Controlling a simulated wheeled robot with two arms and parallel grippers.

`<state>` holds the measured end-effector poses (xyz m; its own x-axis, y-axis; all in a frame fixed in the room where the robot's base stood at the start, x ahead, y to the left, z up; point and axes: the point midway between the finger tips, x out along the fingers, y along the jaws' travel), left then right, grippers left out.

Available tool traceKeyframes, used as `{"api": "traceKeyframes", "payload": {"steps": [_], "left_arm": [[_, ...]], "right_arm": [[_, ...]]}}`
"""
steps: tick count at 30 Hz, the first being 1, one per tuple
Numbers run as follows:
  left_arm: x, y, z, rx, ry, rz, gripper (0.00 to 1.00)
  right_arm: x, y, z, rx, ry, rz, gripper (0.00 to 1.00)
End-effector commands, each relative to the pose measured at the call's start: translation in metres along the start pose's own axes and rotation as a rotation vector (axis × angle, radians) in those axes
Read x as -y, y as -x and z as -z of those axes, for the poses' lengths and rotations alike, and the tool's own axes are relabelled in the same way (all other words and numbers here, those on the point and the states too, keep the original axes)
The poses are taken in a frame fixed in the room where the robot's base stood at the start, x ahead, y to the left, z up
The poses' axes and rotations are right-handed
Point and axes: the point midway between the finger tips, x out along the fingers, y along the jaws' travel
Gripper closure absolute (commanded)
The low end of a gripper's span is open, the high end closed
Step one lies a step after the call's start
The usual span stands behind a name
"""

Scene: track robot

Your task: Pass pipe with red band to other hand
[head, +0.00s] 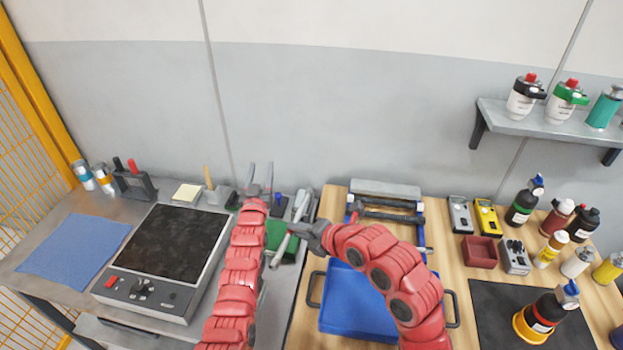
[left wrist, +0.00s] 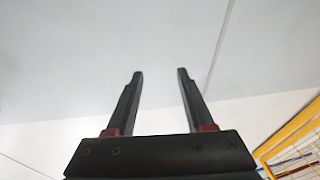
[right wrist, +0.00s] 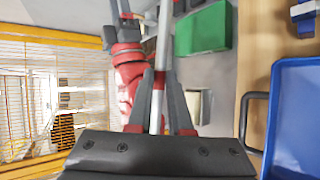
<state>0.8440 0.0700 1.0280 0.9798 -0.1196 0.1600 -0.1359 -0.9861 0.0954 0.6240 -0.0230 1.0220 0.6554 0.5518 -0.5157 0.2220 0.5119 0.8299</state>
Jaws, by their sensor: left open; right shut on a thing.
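My right gripper (head: 296,230) is shut on a thin, light grey pipe (head: 281,251), held slanted in front of it in the head view. In the right wrist view the pipe (right wrist: 164,45) runs up from between the fingers of the right gripper (right wrist: 160,85). A red patch shows on it between the fingertips; I cannot tell for sure that this is the band. My left gripper (head: 259,178) is open and empty, pointing up, to the upper left of the pipe and apart from it. In the left wrist view the left gripper (left wrist: 158,75) has only wall between its fingers.
A hot plate (head: 140,293) and a blue cloth (head: 73,248) lie on the left bench. A blue tray (head: 352,318) lies on the wooden top below my right arm. A green box (head: 283,243) sits behind the pipe. Several bottles stand at the right, below a wall shelf (head: 540,121).

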Motion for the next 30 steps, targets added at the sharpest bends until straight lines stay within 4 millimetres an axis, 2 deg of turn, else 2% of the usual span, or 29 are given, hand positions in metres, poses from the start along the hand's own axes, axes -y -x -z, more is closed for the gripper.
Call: {"api": "traceKeyframes", "payload": {"steps": [1, 3, 6, 11, 14, 17, 19, 24, 27, 30], "left_arm": [[-0.01, -0.019, 0.0, 0.07, 0.005, -0.012, 0.47], [-0.026, -0.038, -0.01, 0.197, 0.008, -0.029, 0.47], [-0.051, -0.056, -0.017, 0.374, 0.004, -0.057, 0.47], [-0.096, -0.058, -0.02, 0.663, -0.033, -0.107, 0.47], [-0.124, -0.044, -0.013, 0.844, -0.077, -0.138, 0.47], [-0.146, -0.02, 0.002, 1.021, -0.139, -0.16, 0.47], [-0.158, 0.003, 0.016, 1.145, -0.191, -0.168, 0.47], [-0.168, 0.066, 0.06, 1.416, -0.327, -0.148, 0.47], [-0.167, 0.098, 0.086, 1.535, -0.393, -0.122, 0.47], [-0.163, 0.122, 0.108, 1.62, -0.44, -0.094, 0.47]], "right_arm": [[-0.001, 0.0, 0.0, 0.0, 0.0, -0.001, 1.0], [-0.001, 0.0, 0.0, 0.0, 0.0, -0.001, 1.0], [-0.001, 0.0, 0.0, 0.001, 0.0, -0.001, 1.0], [-0.001, 0.0, 0.0, 0.001, 0.001, -0.002, 1.0], [-0.001, 0.0, 0.0, 0.001, 0.0, -0.001, 1.0], [-0.001, 0.0, 0.0, 0.001, 0.001, -0.001, 1.0], [-0.001, 0.0, 0.0, 0.001, 0.0, -0.001, 1.0], [-0.001, 0.0, 0.0, 0.001, 0.0, -0.001, 1.0], [-0.001, 0.0, 0.0, 0.001, 0.001, -0.001, 1.0], [-0.001, 0.0, 0.0, 0.001, 0.0, -0.001, 1.0]]}}
